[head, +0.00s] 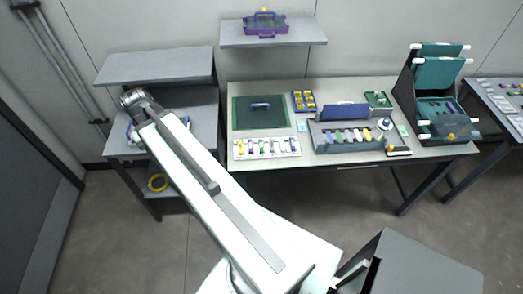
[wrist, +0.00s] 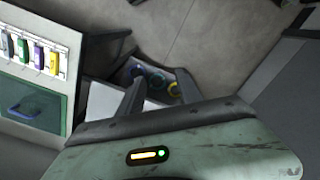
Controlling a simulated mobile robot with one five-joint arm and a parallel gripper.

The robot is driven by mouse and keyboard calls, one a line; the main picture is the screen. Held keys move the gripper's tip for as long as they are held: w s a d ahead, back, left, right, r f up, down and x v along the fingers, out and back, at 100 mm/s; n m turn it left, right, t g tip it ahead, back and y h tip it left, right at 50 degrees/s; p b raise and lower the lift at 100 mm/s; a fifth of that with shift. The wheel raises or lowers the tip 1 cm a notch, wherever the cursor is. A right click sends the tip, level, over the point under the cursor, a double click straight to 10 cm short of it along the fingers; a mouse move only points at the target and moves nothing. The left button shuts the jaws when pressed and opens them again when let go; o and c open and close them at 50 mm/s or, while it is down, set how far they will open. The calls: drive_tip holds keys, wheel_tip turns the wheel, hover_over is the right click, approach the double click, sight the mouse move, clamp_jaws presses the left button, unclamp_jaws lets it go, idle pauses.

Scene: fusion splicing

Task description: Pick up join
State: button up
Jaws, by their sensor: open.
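I cannot tell for sure which piece is the join. A small blue bar (head: 261,105) lies on the dark green mat (head: 242,121) on the main table. The blue piece also shows at the left of the wrist view (wrist: 24,108), on the green mat (wrist: 48,107). My gripper (head: 132,97) is above the grey side table at the left, away from the mat. In the wrist view my gripper (wrist: 160,84) has its two dark fingers apart, with nothing held between them.
A white rack (head: 266,148) of coloured pieces stands at the table's front edge. A grey splicer-like unit (head: 347,134) and a green-and-black case (head: 440,95) are to its right. A purple case (head: 266,24) sits on the wall shelf. The floor before the table is clear.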

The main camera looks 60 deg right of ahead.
drive_tip(key=s+d+f+m+b, duration=0.2)
drive_tip(key=s+d, duration=0.1)
drive_tip(key=d, duration=0.6)
drive_tip(key=s+d+f+m+b, duration=0.1)
drive_tip(key=s+d+f, duration=0.25)
drive_tip(key=d, duration=0.55)
drive_tip(key=m+b, duration=0.3)
drive_tip(key=m, duration=0.1)
approach(261, 145)
drive_tip(key=shift+w+d+f, duration=0.15)
drive_tip(key=shift+d+f, duration=0.25)
drive_tip(key=shift+d, duration=0.05)
wheel_tip(261, 145, down, 3)
drive_tip(key=b, duration=0.3)
drive_tip(key=shift+r, duration=0.15)
drive_tip(key=f+b, duration=0.2)
drive_tip(key=a+f+b, duration=0.1)
drive_tip(key=f+b, duration=0.2)
drive_tip(key=shift+f, duration=0.15)
clamp_jaws()
